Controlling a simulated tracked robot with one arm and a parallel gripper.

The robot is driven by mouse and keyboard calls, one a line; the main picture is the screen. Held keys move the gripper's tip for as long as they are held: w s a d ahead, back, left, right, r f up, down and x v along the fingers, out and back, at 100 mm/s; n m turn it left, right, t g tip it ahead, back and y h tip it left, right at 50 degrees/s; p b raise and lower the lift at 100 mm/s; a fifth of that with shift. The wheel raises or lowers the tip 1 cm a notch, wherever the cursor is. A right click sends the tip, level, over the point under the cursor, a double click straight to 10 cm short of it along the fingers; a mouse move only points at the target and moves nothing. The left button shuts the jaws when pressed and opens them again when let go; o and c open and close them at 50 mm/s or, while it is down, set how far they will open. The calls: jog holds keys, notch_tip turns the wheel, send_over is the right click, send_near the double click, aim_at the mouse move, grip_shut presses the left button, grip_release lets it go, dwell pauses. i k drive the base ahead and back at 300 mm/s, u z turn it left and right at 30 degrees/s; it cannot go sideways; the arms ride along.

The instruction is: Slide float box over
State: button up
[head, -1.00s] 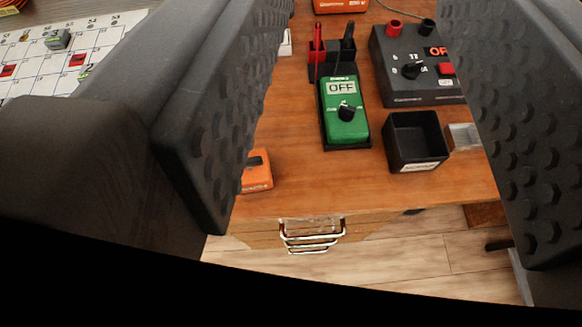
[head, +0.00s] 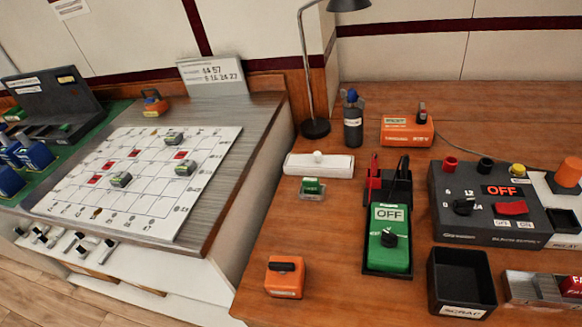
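No thing in view carries a readable "float" label, so I cannot tell which is the float box. A small orange box (head: 285,279) with a dark slot or handle on top sits near the front left of the brown wooden table. A wider orange box (head: 406,132) with white labels stands at the back of the same table, with a dark-and-red part at its right end. A low white box (head: 319,166) with a round knob lies left of the middle. My gripper is outside this view.
A green meter (head: 389,239) reading OFF, a black supply box (head: 496,207), and an open black bin (head: 462,283) fill the right side. A lamp (head: 315,127) and bottle (head: 353,123) stand behind.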

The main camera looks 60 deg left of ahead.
aim_at(290, 286)
jog(key=u, duration=0.05)
jog(key=k, duration=1.75)
jog(key=u, duration=0.6)
jog(key=i, duration=1)
jog(key=z, duration=0.05)
